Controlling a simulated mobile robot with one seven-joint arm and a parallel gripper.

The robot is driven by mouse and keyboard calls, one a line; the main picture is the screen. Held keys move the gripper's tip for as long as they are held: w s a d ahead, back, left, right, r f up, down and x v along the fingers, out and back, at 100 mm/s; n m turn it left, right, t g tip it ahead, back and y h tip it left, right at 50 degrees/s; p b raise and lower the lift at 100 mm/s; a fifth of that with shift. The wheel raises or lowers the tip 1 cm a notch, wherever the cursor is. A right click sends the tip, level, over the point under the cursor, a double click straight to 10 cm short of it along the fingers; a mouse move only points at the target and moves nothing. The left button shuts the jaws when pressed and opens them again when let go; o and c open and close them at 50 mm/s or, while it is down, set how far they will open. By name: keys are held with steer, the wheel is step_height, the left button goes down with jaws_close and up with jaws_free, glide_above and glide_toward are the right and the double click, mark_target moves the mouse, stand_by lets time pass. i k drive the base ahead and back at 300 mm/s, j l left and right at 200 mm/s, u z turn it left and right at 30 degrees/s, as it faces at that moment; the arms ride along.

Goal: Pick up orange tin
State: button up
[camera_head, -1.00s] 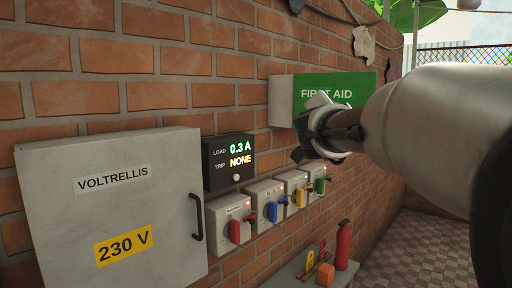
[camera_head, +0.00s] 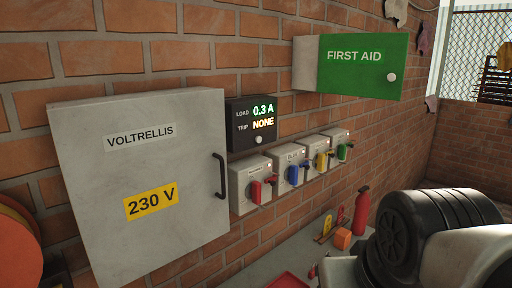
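A small orange block-like thing (camera_head: 342,239), likely the orange tin, stands on a grey bench top (camera_head: 258,262) at the lower right, beside a red extinguisher-like bottle. Its near right side is close in the picture to my arm, which fills the lower right corner with a black ribbed joint and pale links. My gripper's fingers do not show; they are out of frame or hidden by the arm.
The red bottle (camera_head: 361,211) stands right of the orange thing, and yellow and red upright pieces (camera_head: 327,226) stand left. A red tray (camera_head: 288,280) lies nearer. The grey cabinet (camera_head: 148,205), switches (camera_head: 250,186) and green first aid box (camera_head: 360,67) jut from the brick wall.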

mark_target(342, 236)
steer(key=z, duration=0.55)
steer(key=u, duration=0.45)
steer(key=i+l+u, duration=0.1)
steer(key=u, duration=0.35)
steer(key=i+l+u, duration=0.1)
steer(key=l+u, duration=0.2)
steer(key=u, duration=0.15)
steer(key=l+u, duration=0.25)
steer(key=u, duration=0.2)
steer(key=l+u, duration=0.25)
steer(key=l, duration=0.35)
steer(key=l+u, duration=0.25)
steer(key=l, duration=0.3)
steer(key=k+l, duration=0.1)
steer(key=l, duration=0.75)
steer(key=l+u, duration=0.1)
steer(key=l, duration=0.7)
